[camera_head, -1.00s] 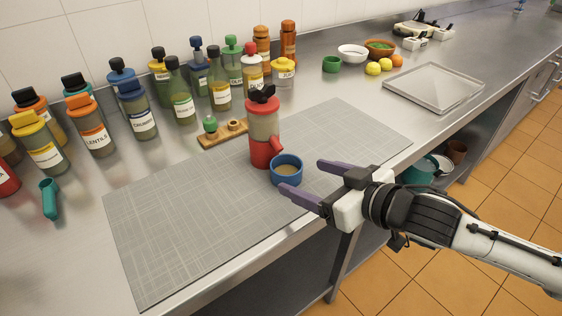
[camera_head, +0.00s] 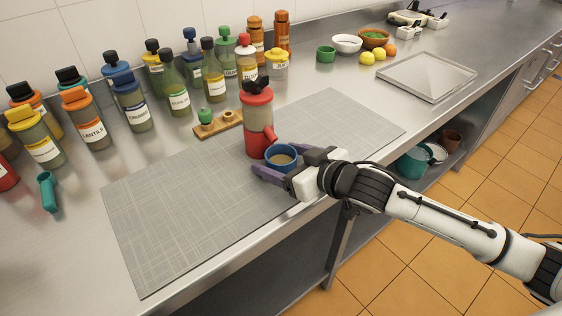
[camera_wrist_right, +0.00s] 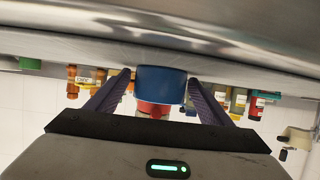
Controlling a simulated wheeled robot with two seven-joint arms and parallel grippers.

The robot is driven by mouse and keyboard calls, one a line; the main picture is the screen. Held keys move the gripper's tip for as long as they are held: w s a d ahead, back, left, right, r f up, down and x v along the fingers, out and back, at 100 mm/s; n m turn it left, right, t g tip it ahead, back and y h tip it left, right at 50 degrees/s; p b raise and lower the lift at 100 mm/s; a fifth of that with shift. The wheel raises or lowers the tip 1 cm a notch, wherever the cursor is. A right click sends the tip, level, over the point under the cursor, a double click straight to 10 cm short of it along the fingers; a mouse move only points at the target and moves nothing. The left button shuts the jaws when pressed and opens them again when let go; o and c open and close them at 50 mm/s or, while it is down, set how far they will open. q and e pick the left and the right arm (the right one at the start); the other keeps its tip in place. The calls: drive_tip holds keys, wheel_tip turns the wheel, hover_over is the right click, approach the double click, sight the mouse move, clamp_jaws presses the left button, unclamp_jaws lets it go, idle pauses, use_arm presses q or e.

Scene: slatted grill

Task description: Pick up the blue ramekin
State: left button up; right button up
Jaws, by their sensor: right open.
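The blue ramekin (camera_head: 281,157) stands upright on the grey mat, with something brown inside it. It also shows in the right wrist view (camera_wrist_right: 162,84). My right gripper (camera_head: 277,160) is open, with one purple finger on each side of the ramekin. In the right wrist view the ramekin lies between the fingertips, with a small gap visible at each side. The far finger is partly hidden behind the ramekin in the head view. My left gripper does not show.
A red grinder-like container (camera_head: 258,124) stands right behind the ramekin, its red spout close to the rim. The grey mat (camera_head: 190,215) is clear to the left. Several bottles (camera_head: 131,103) line the wall side. A metal tray (camera_head: 428,76) lies at the right.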

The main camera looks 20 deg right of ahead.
drive_tip(key=c, duration=1.1)
drive_tip(key=shift+c, duration=1.1)
drive_tip(key=shift+r, duration=0.15)
